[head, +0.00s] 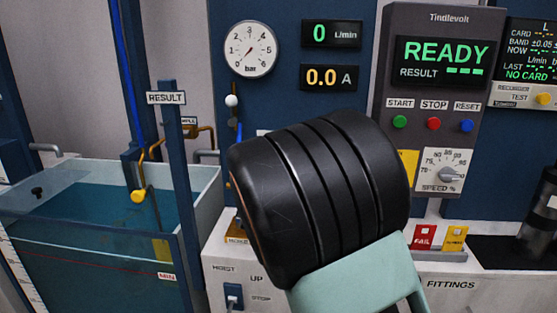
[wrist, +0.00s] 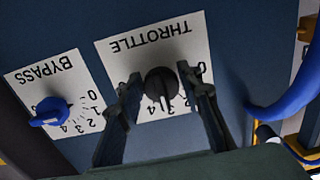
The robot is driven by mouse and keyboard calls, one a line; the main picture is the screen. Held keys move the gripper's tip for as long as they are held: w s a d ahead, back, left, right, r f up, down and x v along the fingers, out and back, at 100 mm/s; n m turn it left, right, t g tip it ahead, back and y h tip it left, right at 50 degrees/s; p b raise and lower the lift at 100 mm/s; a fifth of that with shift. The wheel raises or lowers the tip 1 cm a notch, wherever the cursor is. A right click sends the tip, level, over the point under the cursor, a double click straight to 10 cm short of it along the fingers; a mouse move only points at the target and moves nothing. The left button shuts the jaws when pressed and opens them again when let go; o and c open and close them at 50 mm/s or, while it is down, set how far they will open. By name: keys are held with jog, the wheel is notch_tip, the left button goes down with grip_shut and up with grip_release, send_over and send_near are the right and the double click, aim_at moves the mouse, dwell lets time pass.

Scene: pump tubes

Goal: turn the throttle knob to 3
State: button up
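The black throttle knob (wrist: 161,83) sits on a white plate marked THROTTLE (wrist: 150,42), which appears upside down in the wrist view. Its pointer hangs toward the picture's bottom, near the larger scale digits; the exact number cannot be read surely. My gripper (wrist: 160,74) has one finger on each side of the knob, with narrow gaps showing, so it looks open around it. The fingers hide part of the scale. In the head view my arm hides the gripper and the throttle plate.
A blue bypass knob (wrist: 50,111) is left of my gripper in the wrist view. A blue hose (wrist: 285,100) curves at the right. In the head view the flow display (head: 332,33) reads 0 L/min, the pump panel (head: 445,55) reads READY, and a water tank (head: 205,200) stands left.

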jog(key=shift+o, duration=1.1)
jog(key=shift+s, duration=0.1)
jog(key=s, duration=1.1)
jog(key=shift+s+a, duration=0.25)
jog(key=shift+s, duration=0.15)
